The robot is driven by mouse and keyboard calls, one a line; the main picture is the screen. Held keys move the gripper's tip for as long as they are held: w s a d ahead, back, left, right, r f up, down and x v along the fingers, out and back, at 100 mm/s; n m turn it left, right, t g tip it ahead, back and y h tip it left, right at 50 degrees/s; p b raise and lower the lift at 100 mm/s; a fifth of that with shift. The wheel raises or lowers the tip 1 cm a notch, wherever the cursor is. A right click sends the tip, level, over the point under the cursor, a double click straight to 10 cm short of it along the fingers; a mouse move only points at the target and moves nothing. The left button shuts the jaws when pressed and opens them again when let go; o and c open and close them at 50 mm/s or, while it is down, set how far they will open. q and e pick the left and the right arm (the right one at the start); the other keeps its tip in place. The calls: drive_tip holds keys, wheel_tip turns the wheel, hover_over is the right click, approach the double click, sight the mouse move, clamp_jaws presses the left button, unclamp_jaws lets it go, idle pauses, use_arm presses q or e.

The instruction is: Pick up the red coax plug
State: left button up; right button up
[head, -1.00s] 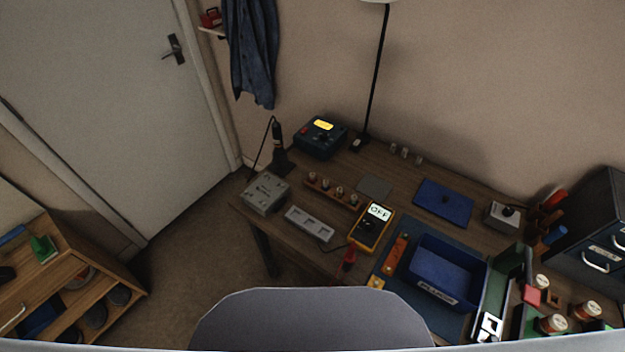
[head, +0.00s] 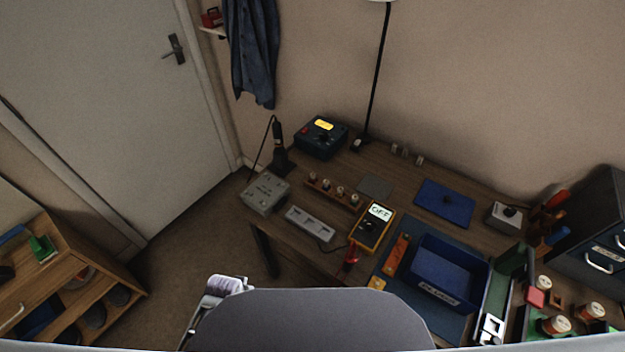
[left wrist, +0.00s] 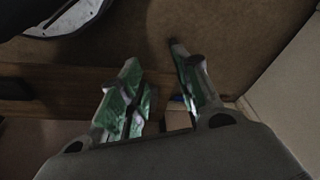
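A small red plug-like piece (head: 351,256) lies at the front edge of the workbench, just below the yellow meter (head: 372,227). A dark cable runs near it. It is too small to tell for sure that it is the coax plug. In the left wrist view my left gripper (left wrist: 155,62) is open and empty, its green-lit fingers apart over brown floor. The plug is not recognisable in that view. In the head view part of my left arm shows at the lower left, short of the bench and well left of the red piece.
On the bench (head: 290,240) stand a grey box (head: 265,193), a grey slotted block (head: 309,223), a wooden strip with knobs (head: 333,192) and a blue bin (head: 447,275). Floor is clear left of the bench.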

use_arm(q)
wheel_tip(320, 180, up, 22)
drive_tip(key=w+d+t, duration=0.1)
drive_tip(key=w+t, duration=0.1)
drive_tip(key=w+d+r+m+t+h, duration=0.2)
drive_tip(key=w+d, duration=0.4)
drive_tip(key=w, duration=0.3)
drive_tip(key=w+d+r+m+t+h, duration=0.3)
drive_tip(key=w+d+r+h, duration=0.2)
drive_tip(key=w, duration=0.5)
drive_tip(key=shift+w+d+r, duration=0.25)
drive_tip(key=shift+d+r, duration=0.45)
drive_tip(key=shift+d, duration=0.35)
approach(313, 178)
drive_tip(key=shift+w+d+f+b, duration=0.15)
drive_tip(key=shift+w+d+f, duration=0.1)
drive_tip(key=shift+w, duration=0.4)
drive_tip(key=shift+w+d+f+b, duration=0.15)
drive_tip(key=shift+w+d, duration=0.1)
drive_tip(key=shift+w, duration=0.35)
drive_tip(key=shift+w+d, duration=0.1)
